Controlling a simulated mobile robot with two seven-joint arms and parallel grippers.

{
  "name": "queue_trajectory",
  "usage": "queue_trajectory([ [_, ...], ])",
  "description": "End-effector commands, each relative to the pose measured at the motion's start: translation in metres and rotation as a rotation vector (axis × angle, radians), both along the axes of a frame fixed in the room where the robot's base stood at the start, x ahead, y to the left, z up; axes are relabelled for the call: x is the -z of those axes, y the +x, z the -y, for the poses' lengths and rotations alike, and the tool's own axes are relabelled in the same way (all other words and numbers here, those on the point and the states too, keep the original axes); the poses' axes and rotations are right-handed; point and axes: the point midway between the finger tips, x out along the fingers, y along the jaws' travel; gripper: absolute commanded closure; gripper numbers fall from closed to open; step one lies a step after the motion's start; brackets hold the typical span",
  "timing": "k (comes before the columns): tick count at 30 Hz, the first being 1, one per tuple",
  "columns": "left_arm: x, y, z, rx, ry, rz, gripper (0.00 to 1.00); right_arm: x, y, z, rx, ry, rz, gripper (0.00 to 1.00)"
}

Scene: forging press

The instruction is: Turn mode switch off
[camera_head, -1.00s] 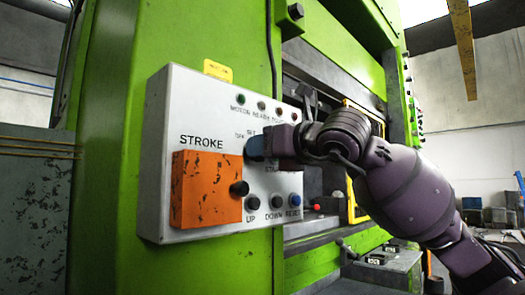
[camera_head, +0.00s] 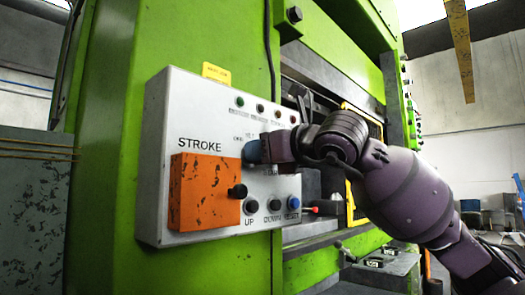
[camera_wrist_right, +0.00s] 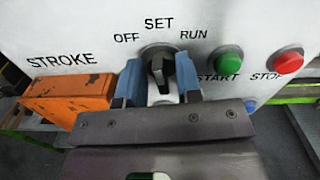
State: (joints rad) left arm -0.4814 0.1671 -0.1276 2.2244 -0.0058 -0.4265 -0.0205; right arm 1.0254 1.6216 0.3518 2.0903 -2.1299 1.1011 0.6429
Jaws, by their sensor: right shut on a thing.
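The mode switch (camera_wrist_right: 158,68) is a black rotary knob on the white control panel (camera_head: 215,105), with OFF, SET and RUN printed around it. In the right wrist view its ridge stands nearly upright, below SET. My right gripper (camera_wrist_right: 158,82) has its blue fingers on either side of the knob and is shut on it. My left gripper is not in view.
An orange STROKE box (camera_head: 203,192) juts out left of and below the switch, with a black knob on its side. A green START button (camera_wrist_right: 229,60) and a red STOP button (camera_wrist_right: 287,61) sit close to the right. Several push buttons line the panel's lower edge.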

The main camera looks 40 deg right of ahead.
Motion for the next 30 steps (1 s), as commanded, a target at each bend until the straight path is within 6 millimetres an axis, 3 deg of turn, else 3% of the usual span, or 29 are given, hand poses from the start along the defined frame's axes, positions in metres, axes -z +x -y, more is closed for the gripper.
queue_trajectory([
  [18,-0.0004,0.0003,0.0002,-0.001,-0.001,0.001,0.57,0.0016,-0.0003,-0.0035,0.0,-0.494,0.038,0.92],
  [30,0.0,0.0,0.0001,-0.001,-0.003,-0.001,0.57,0.0025,-0.0002,-0.0043,0.0,-0.65,0.05,0.92],
])
